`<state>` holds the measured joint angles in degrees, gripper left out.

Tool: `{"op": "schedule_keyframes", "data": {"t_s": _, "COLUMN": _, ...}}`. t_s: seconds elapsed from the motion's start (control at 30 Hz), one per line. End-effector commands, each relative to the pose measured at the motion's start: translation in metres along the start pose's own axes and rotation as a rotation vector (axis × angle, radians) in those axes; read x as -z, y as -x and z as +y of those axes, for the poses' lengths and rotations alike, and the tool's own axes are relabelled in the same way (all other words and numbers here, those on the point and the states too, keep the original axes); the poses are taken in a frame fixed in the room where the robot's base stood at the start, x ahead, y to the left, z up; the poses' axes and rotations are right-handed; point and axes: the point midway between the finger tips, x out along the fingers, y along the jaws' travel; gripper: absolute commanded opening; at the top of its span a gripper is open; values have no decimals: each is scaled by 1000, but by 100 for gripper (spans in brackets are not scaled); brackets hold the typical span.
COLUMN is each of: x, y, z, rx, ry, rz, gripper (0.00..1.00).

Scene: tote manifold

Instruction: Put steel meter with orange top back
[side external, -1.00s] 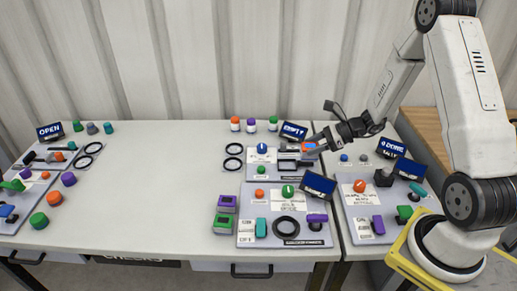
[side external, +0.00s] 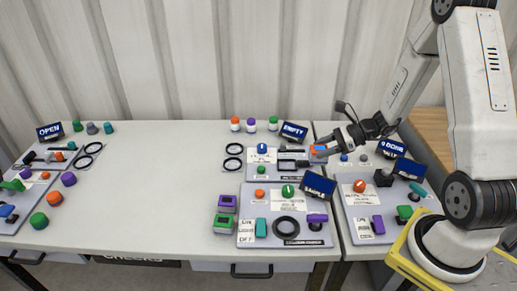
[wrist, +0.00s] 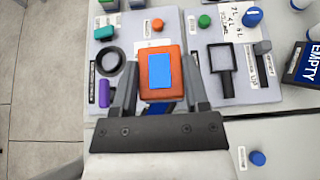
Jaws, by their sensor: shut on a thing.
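My gripper (side external: 322,149) is shut on the meter, held above the bench near the gap between two panels. The meter has an orange top (wrist: 174,88) with a blue face, which shows between the two fingers in the wrist view. It also shows as a small orange and blue block in the side view (side external: 319,152). Its steel body is hidden beneath the top in the wrist view. An empty dark square frame (wrist: 211,58) stands on the panel to the right of the meter in the wrist view, apart from it.
The EMPTY display (side external: 293,131) stands behind the panel. Purple and green boxes (side external: 225,213) sit left of the front panel. The bench middle (side external: 160,190) is clear.

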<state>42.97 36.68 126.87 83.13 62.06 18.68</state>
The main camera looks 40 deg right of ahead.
Motion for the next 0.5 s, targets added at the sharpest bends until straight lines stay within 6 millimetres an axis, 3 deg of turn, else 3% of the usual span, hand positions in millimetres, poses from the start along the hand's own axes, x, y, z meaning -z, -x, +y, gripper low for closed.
{"op": "schedule_keyframes", "data": {"t_s": 0.27, "x": -3, "y": -6, "z": 1, "rx": -1, "ry": 2, "rz": -2, "gripper": 0}}
{"op": "schedule_keyframes", "data": {"t_s": 0.5, "x": -17, "y": -33, "z": 6, "rx": -3, "ry": 7, "rz": -5, "gripper": 0}}
